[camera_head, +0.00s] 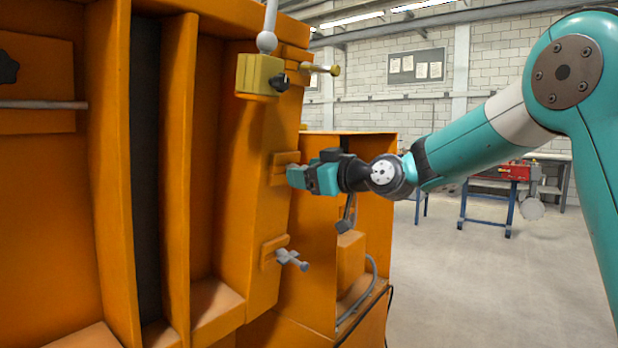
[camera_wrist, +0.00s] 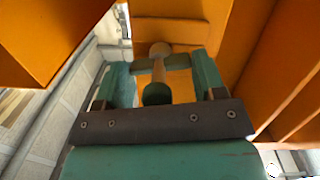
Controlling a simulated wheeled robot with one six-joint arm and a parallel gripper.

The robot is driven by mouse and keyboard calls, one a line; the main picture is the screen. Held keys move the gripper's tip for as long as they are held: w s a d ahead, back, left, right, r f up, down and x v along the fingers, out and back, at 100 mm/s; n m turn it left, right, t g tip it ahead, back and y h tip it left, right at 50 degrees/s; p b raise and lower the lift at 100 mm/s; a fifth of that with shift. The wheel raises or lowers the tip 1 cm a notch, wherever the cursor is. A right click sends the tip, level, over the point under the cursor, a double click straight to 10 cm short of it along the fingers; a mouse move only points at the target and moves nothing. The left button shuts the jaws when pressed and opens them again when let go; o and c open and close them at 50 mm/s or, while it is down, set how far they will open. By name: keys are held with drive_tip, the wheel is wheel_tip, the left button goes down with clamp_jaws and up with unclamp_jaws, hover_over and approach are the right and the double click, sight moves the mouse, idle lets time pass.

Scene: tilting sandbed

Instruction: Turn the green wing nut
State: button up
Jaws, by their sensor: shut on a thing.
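The green wing nut (camera_wrist: 146,68) shows in the wrist view between my fingers, with its wings spanning crosswise from one finger to the other. A pale shaft with a rounded end and a dark green end piece lies along its middle. My gripper (camera_wrist: 162,66) is shut on the wing nut. In the head view my gripper (camera_head: 294,177) reaches in from the right to the middle fitting on the orange post, and its teal fingers hide the nut there.
A grey-blue wing nut (camera_head: 290,258) sticks out below, and a brass fitting (camera_head: 320,69) above, next to a yellow block (camera_head: 259,75). The orange machine frame (camera_head: 255,190) fills the left. An orange cabinet (camera_head: 355,240) stands close behind my gripper. Open floor lies to the right.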

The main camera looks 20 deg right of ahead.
drive_tip(key=shift+d, duration=0.1)
drive_tip(key=o, duration=0.9)
drive_tip(key=b+v, duration=0.3)
drive_tip(key=v, duration=1.4)
drive_tip(key=shift+s+r+b, duration=0.1)
drive_tip(key=shift+s+b, duration=0.15)
drive_tip(key=shift+b, duration=0.15)
